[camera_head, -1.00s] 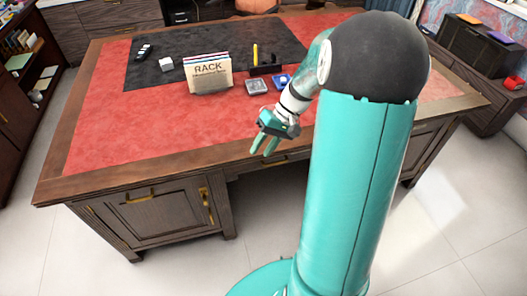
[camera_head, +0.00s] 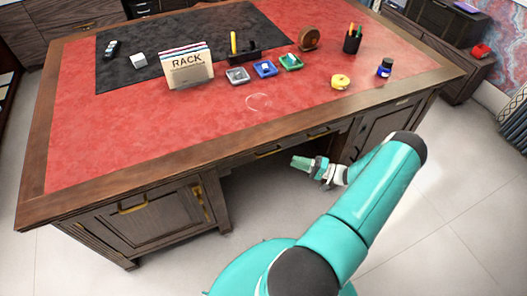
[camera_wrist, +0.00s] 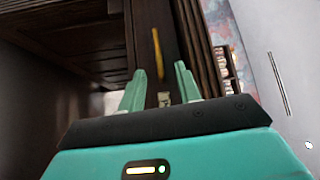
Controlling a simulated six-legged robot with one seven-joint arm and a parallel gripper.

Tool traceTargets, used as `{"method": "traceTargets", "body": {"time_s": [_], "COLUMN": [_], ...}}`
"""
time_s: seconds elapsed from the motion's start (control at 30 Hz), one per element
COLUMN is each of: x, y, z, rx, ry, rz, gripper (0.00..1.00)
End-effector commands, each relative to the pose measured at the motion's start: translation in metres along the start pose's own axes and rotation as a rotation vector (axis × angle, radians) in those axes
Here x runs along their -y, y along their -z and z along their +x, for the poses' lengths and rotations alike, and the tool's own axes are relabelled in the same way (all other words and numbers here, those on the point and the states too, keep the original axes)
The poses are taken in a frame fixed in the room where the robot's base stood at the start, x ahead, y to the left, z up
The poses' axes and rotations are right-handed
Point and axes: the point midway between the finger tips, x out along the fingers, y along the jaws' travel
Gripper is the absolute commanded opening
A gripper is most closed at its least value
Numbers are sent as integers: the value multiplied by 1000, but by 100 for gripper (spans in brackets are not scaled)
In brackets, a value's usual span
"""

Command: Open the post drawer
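The wooden desk (camera_head: 110,195) has a shallow drawer front (camera_head: 292,145) under the middle of its front edge. It looks shut, with small brass fittings; no readable name shows on it. In the wrist view, a long brass handle (camera_wrist: 157,52) stands on a dark wooden front, with a small pale patch (camera_wrist: 164,98) near it. My gripper (camera_head: 297,161) is below the desktop's front edge, close to that drawer. In the wrist view my gripper (camera_wrist: 160,72) is open, its fingers apart and empty, with the handle ahead between them. The gap to the handle is hard to judge.
A left cabinet has a brass handle (camera_head: 133,206); a right cabinet (camera_head: 392,122) flanks the knee space. Floor in front is clear.

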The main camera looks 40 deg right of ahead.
Motion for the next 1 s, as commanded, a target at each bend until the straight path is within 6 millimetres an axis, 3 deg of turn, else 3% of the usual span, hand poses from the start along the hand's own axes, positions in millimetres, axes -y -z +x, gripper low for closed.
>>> {"method": "traceTargets", "body": {"time_s": [0.1,0.27,0.8,1.0], "x": [-10,-11,-8,-8], "y": [0,0,6,8], "z": [-15,-7,95,119], "rx": [-63,-72,-67,-68], "ry": [27,33,31,30], "rz": [-13,-16,-14,-14], "gripper": [33,33,33,33]}}
